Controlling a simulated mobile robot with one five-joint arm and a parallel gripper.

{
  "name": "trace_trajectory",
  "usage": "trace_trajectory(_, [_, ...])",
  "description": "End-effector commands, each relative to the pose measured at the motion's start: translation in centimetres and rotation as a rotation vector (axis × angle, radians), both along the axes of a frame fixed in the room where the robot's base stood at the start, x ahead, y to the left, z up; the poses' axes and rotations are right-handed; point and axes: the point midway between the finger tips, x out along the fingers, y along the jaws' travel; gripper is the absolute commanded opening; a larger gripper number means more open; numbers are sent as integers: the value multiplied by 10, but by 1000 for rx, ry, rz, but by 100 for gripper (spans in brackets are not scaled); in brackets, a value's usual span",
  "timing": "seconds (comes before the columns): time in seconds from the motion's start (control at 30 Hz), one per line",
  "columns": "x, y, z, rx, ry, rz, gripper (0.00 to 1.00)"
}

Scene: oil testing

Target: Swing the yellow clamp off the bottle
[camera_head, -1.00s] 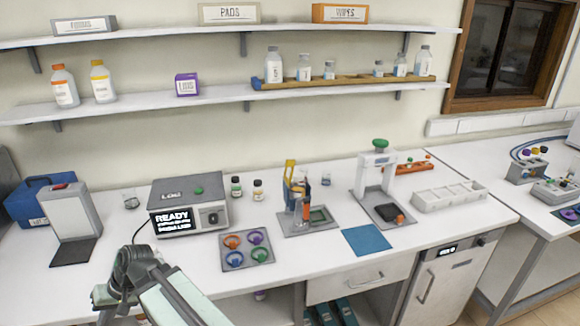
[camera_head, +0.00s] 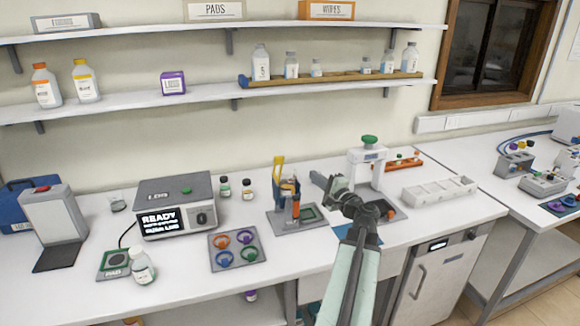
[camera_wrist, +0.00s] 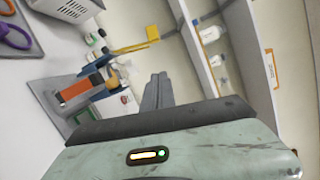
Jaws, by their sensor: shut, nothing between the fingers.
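The yellow clamp (camera_head: 278,170) stands upright on a small fixture with a grey base plate (camera_head: 279,224) in the middle of the bench. In the wrist view the clamp's yellow end (camera_wrist: 152,34) sticks up from the fixture. A small bottle with a brownish top (camera_head: 289,186) seems to stand in the fixture; whether the clamp touches it is hard to tell. My gripper (camera_head: 317,179) is shut and empty, to the right of the fixture and apart from the clamp. In the wrist view its fingers (camera_wrist: 157,92) point towards the wall side.
A white press (camera_head: 367,155) stands behind my gripper. Left of the fixture are a tray of coloured rings (camera_head: 237,265) and a grey machine reading READY (camera_head: 176,198). A bottle (camera_head: 143,268) stands by a scale. A white sectioned tray (camera_head: 438,191) lies at right.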

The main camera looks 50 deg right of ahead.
Motion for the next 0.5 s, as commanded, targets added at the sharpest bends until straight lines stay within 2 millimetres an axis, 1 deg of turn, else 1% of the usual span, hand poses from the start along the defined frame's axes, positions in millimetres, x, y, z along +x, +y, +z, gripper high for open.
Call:
trace_trajectory(0.03, [-5,-3,0,0,1,-8,0])
trace_trajectory(0.1, [-6,-4,0,0,1,-9,0])
trace_trajectory(0.23, [1,-6,0,0,2,-7,0])
trace_trajectory(0.37, [22,-14,2,-1,2,-5,0])
trace_trajectory(0.5, [51,-26,3,-1,1,-4,0])
